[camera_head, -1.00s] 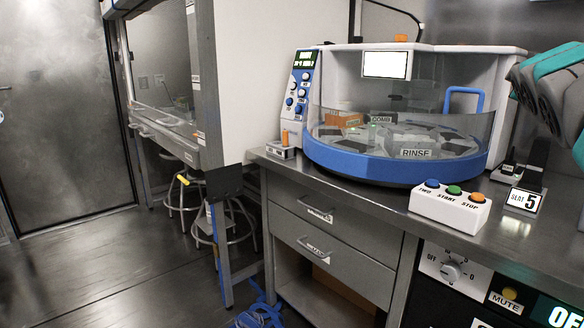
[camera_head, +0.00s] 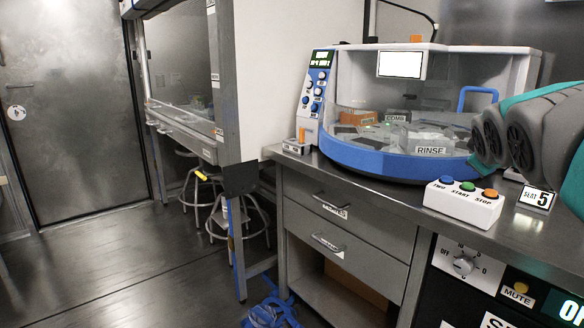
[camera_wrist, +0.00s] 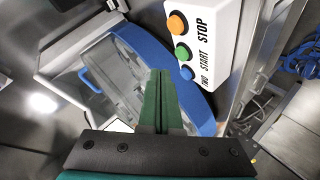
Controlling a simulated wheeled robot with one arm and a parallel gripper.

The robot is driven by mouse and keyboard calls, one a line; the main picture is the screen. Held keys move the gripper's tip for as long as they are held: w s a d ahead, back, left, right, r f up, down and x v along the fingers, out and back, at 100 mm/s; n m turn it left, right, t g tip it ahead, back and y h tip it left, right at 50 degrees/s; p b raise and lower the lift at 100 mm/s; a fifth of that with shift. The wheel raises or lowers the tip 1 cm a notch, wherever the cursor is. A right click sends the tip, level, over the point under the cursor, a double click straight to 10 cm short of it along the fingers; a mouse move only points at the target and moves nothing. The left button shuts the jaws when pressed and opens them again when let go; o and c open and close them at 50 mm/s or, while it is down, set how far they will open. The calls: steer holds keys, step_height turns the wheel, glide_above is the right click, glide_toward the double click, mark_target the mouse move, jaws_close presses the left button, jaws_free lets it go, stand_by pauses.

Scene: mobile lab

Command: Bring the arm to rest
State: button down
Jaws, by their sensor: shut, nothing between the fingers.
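My arm (camera_head: 540,130), grey and teal, reaches in from the right edge in the head view, above the right part of the bench. My gripper is outside the head view. In the wrist view my gripper (camera_wrist: 161,78) shows with its green fingers together and nothing between them. Beyond the fingers are the blue-rimmed machine (camera_wrist: 203,112) and the white button box (camera_wrist: 205,35). The fingers appear apart from both, though the exact gap cannot be told.
The machine (camera_head: 385,157) with a clear front stands on the metal bench. The button box (camera_head: 463,204) and a "SLAT 5" sign (camera_head: 536,198) stand near the bench's front edge. Drawers (camera_head: 345,222) are below. Stools (camera_head: 240,215) stand at left; the floor (camera_head: 110,265) there is open.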

steer(key=s+a+f+m+g+y, duration=0.1)
steer(key=s+a+f+g+y, duration=0.15)
steer(key=s+a+f, duration=0.6)
steer(key=s+a+f+m+g+y, duration=0.1)
steer(key=s+a+f+g, duration=0.4)
steer(key=f, duration=0.7)
steer(key=s+a+f+m+g, duration=0.1)
steer(key=s+a+f, duration=0.2)
steer(key=s, duration=0.4)
steer(key=s+a+f+m+g+y, duration=0.1)
steer(key=s+a+f+g, duration=0.1)
steer(key=s, duration=0.6)
steer(key=s+a+f+m+g+y, duration=0.1)
steer(key=s+a+f+g, duration=0.1)
steer(key=s+a+f, duration=0.2)
steer(key=s+f, duration=0.1)
steer(key=s, duration=0.2)
steer(key=shift+s+a+f, duration=0.15)
steer(key=shift+a+f, duration=0.1)
steer(key=shift+a, duration=0.15)
steer(key=shift+y, duration=0.25)
